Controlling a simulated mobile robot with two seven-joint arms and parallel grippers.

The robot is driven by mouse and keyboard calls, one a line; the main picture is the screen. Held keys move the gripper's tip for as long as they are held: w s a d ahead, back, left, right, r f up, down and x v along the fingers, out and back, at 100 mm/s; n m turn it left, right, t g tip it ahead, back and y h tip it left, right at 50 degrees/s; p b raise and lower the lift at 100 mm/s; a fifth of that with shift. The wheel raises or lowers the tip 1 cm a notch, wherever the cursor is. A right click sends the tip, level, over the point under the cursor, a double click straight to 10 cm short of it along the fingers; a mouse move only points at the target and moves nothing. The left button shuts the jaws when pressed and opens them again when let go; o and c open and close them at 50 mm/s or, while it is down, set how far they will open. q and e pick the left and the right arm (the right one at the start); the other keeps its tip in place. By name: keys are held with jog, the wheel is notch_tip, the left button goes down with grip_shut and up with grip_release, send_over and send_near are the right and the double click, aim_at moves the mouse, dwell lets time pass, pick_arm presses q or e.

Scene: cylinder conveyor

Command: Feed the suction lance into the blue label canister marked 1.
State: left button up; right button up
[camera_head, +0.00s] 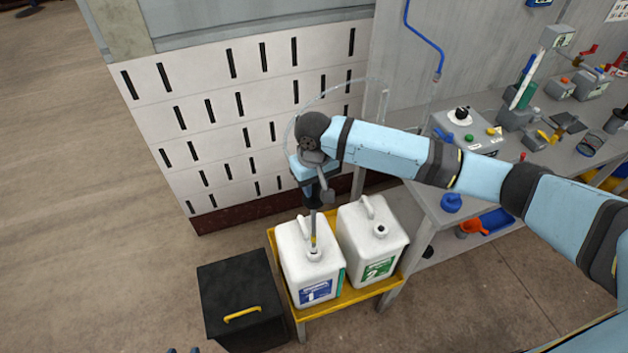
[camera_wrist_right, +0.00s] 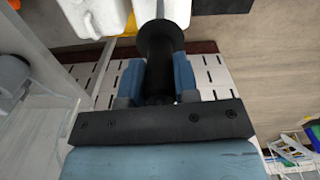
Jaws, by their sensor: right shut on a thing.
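The white canister with the blue label marked 1 (camera_head: 295,262) stands upright at the left on a yellow-topped stand (camera_head: 352,296). My right gripper (camera_head: 312,196) is above it, shut on the black handle of the suction lance (camera_wrist_right: 160,62). In the right wrist view the blue fingers of the right gripper (camera_wrist_right: 159,85) sit on both sides of that handle. The lance's thin rod (camera_head: 313,222) points down to the canister's mouth. Its lower end lines up with the opening; I cannot tell how far inside it is. Small dark tips at the bottom edge may be my left gripper (camera_head: 182,351).
A white canister with a green label (camera_head: 358,228) stands close on the right. A black box with a yellow handle (camera_head: 235,285) is at the left. A cluttered grey workbench (camera_head: 432,200) is to the right. A clear hose loops behind my right wrist, near the slotted wall.

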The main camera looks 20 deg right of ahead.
aim_at(314, 197)
jog(key=shift+f, duration=2.35)
notch_tip(314, 197, down, 6)
jog(key=shift+b, duration=0.3)
jog(key=shift+p, duration=0.35)
dwell(0.5)
jog(key=shift+f, duration=0.1)
notch_tip(314, 197, down, 6)
jog(key=shift+r+b, duration=0.1)
jog(key=shift+b, duration=1.15)
